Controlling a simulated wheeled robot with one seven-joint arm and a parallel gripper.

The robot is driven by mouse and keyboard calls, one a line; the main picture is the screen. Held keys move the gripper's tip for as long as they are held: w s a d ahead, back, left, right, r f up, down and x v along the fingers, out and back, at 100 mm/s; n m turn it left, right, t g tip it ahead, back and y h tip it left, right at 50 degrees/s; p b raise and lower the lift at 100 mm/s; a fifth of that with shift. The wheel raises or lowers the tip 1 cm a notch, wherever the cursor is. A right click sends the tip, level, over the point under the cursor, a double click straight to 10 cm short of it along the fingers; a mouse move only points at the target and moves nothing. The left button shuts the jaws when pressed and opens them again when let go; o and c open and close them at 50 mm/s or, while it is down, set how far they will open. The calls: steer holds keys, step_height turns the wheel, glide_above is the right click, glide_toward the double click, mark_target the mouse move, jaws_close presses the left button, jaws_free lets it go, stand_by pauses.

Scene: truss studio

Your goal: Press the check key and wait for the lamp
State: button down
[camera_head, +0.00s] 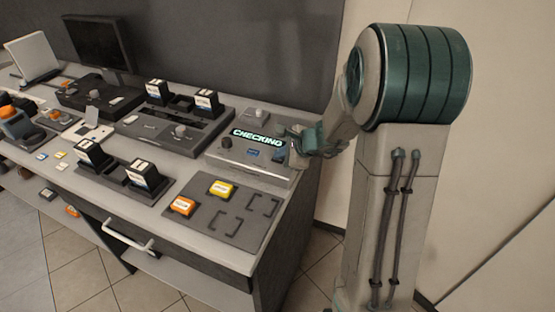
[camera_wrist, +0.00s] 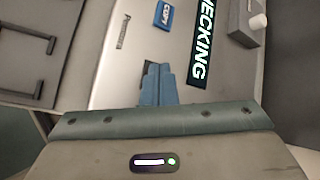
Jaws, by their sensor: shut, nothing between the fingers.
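The grey console unit (camera_head: 225,160) stands at the right end of the desk. Its display (camera_head: 258,137) is lit and reads "CHECKING"; part of the word also shows in the wrist view (camera_wrist: 203,40). A blue key marked "COPY" (camera_wrist: 164,14) lies beyond my fingertips, left of the display; in the head view it is the blue key (camera_head: 253,153). My gripper (camera_wrist: 155,70) is shut and empty, its blue-green fingertips down at the console face. A dark patch shows at the tips. The check key cannot be made out; the fingers may cover it. I cannot tell which part is the lamp.
A grey mat (camera_head: 222,210) with an orange block (camera_head: 182,206) and a yellow block (camera_head: 221,188) lies in front of the console. Black cartridges (camera_head: 145,174) stand in holders to the left. A dark monitor (camera_head: 100,42) is at the back.

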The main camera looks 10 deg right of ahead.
mark_target(281, 161)
steer(key=shift+r+p, duration=0.55)
steer(key=shift+r, duration=0.25)
step_height(281, 161, up, 5)
steer(key=p, duration=0.4)
stand_by(0.9)
